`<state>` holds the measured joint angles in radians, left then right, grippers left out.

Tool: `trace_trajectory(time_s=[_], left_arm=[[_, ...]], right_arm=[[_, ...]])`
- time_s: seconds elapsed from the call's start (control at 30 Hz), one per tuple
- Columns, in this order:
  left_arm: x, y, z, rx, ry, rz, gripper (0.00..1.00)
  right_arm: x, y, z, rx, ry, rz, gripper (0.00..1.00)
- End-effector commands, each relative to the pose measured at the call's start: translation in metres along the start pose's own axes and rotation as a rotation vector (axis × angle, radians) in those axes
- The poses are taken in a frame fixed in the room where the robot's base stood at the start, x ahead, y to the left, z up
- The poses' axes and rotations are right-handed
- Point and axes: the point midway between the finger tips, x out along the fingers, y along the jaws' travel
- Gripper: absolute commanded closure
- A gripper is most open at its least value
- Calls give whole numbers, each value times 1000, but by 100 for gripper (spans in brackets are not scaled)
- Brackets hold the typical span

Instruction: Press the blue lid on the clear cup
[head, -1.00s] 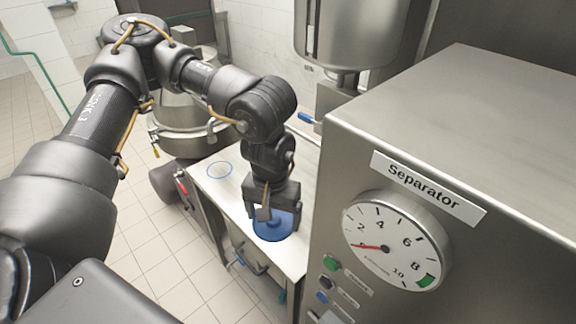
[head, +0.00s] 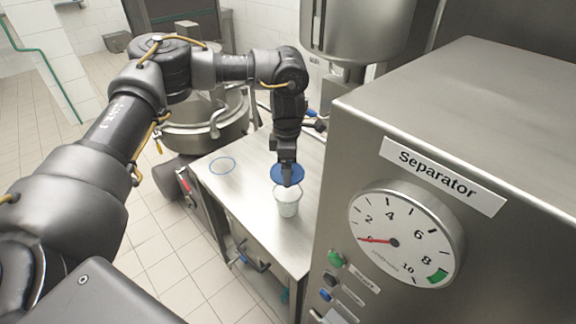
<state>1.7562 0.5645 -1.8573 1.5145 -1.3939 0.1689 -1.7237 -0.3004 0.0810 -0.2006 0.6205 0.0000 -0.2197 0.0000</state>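The clear cup (head: 287,208) stands upright on the steel table, with whitish contents showing at its top. The blue lid (head: 277,175) is a flat disc just behind and above the cup's rim in the picture, not seated on it. My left gripper (head: 288,177) points down at the lid, with its dark fingers over the lid's middle. It appears shut on the lid, though the grip itself is small and partly hidden. I cannot tell the exact gap between lid and cup. My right gripper is not in view.
The Separator machine (head: 440,150) with its dial stands close on the right. A steel hopper (head: 355,30) hangs behind. A blue ring mark (head: 222,165) lies on the bare table (head: 245,185) to the left. A metal pot (head: 205,125) stands beyond the table.

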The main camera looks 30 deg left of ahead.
Motion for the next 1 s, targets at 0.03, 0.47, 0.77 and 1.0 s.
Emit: trace_trajectory(time_s=[0.03,0.47,0.77,1.0], left_arm=[[2,0,0,1,0,0,34],[34,0,0,4,1,1,34],[59,0,0,5,0,1,34],[65,0,0,5,0,1,34]], right_arm=[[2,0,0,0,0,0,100],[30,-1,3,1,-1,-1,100],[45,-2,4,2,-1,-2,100],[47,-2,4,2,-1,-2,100]])
